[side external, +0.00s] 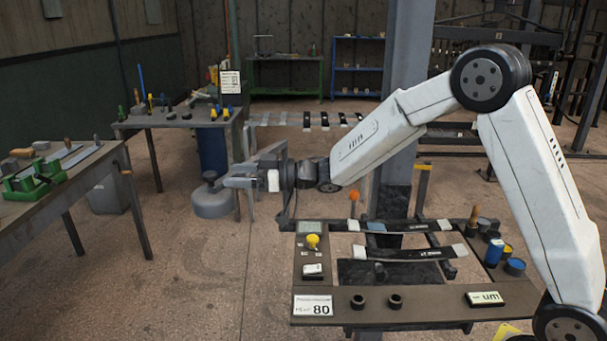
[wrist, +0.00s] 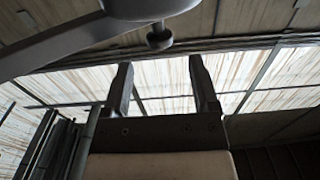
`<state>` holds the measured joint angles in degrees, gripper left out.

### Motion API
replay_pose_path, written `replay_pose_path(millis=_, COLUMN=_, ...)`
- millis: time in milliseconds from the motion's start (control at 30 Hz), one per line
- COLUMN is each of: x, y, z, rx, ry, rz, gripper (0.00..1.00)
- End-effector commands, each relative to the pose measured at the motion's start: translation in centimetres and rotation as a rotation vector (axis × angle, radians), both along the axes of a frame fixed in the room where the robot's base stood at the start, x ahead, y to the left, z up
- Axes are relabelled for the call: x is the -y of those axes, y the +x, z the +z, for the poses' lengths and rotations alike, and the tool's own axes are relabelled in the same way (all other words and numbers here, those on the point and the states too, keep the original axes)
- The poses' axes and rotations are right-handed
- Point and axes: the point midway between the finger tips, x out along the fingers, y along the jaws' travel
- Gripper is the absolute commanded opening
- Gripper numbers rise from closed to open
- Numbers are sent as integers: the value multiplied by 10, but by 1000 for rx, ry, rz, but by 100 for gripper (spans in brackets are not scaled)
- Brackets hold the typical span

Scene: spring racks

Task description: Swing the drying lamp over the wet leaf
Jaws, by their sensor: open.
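The drying lamp appears to be the grey dome (side external: 212,203) with a small knob on top, hanging at the left of the side view. In the wrist view the lamp's round head (wrist: 150,7) and knob (wrist: 160,38) show at the top, with a grey bar running off left. My gripper (side external: 228,178) is beside the knob in the side view. In the wrist view my gripper (wrist: 159,68) is open and empty, and the knob lies beyond the gap between its fingertips. A dark leaf (side external: 405,254) with pale ends lies across the rack; I cannot tell whether it is wet.
Another dark leaf (side external: 400,226) lies behind it. A grey column (side external: 402,120) stands behind. Side benches stand left; open floor lies between.

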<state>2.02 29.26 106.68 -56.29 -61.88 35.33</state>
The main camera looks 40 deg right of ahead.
Motion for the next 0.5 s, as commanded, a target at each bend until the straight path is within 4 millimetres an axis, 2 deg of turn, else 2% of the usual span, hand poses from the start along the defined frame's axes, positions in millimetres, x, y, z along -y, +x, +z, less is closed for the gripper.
replay_pose_path(millis=267, x=-8, y=7, z=-1, rx=-1, ry=-1, rz=0, gripper=76)
replay_pose_path(millis=500, x=-25, y=25, z=-1, rx=-2, ry=-1, rz=-1, gripper=76)
